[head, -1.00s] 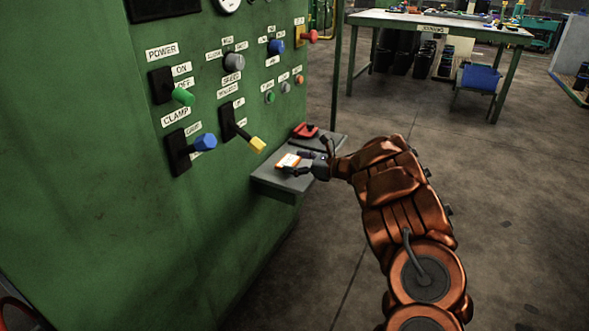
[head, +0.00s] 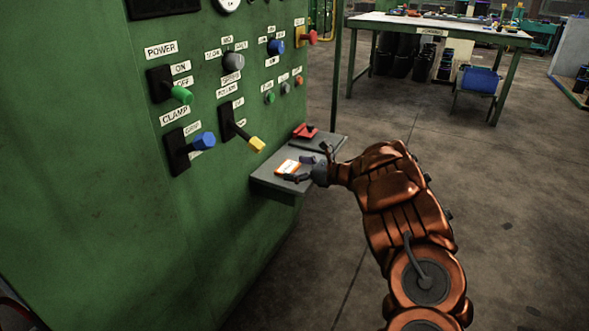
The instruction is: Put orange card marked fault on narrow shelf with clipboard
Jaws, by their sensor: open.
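The orange card (head: 288,167), with a white label, lies on the narrow grey shelf (head: 267,181) that juts from the green machine. Its print is too small to read. My gripper (head: 297,169) is open at the card's right side, low over the shelf, with its fingers apart. I cannot tell whether a finger still touches the card. A dark flat board with a red part, likely the clipboard (head: 325,146), lies at the shelf's far end, behind my gripper.
The green machine panel (head: 100,220) rises left of the shelf. A yellow-tipped lever (head: 256,144) and a blue-tipped lever (head: 203,140) stick out near it. A workbench (head: 440,27) stands at the back right. The floor between is clear.

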